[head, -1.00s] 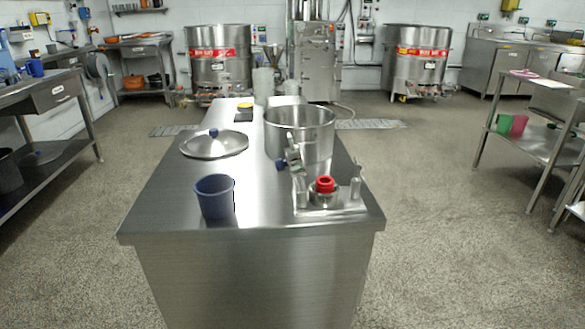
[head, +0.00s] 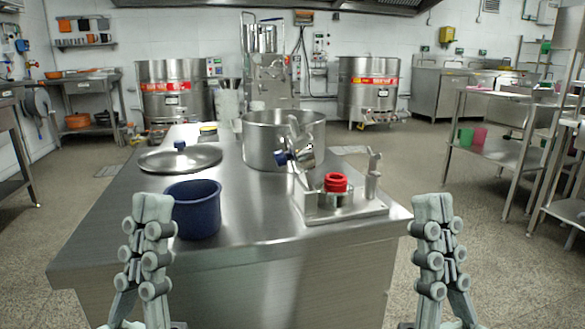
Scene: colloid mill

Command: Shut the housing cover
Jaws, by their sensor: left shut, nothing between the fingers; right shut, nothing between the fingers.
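The colloid mill unit sits on a flat metal base plate (head: 365,209) at the front right of the steel table. Its round metal body (head: 335,199) carries a red ring (head: 335,182). What looks like the housing cover (head: 302,156), a metal piece with a blue knob (head: 281,158), stands raised and tilted at the left of the body, clear of the red ring. My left gripper (head: 153,205) is shut and empty, in front of the table at left. My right gripper (head: 433,207) is shut and empty, right of the table's front corner. Neither touches the mill.
A dark blue cup (head: 195,212) stands at the table's front left. A pot lid (head: 180,160) with a blue knob lies behind it. A large steel pot (head: 262,137) stands behind the mill, close to the cover. The table's front middle (head: 255,225) is bare.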

